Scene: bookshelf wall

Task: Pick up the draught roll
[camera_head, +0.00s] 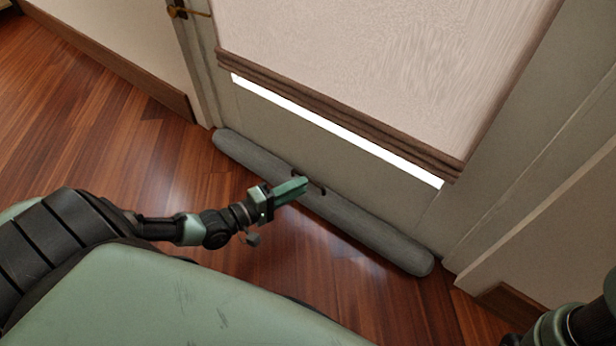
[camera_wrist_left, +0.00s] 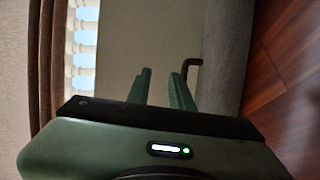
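The draught roll (camera_head: 368,230) is a long grey cylinder lying on the floor along the foot of the door. A dark handle (camera_head: 322,190) shows at its middle, partly hidden by my gripper. My left gripper (camera_head: 300,185) is over the middle of the roll, by the handle. In the left wrist view its two green fingers (camera_wrist_left: 160,80) are apart with nothing between them. There the roll (camera_wrist_left: 223,55) runs along the right, and the bent handle (camera_wrist_left: 194,68) is just right of the right finger. My right gripper is not in view; only part of my right arm shows at lower right.
The pale door (camera_head: 330,140) stands right behind the roll, with a brown-edged blind (camera_head: 370,60) over its bright window. Door frames and walls rise at both sides. The wooden floor (camera_head: 120,130) is clear at left.

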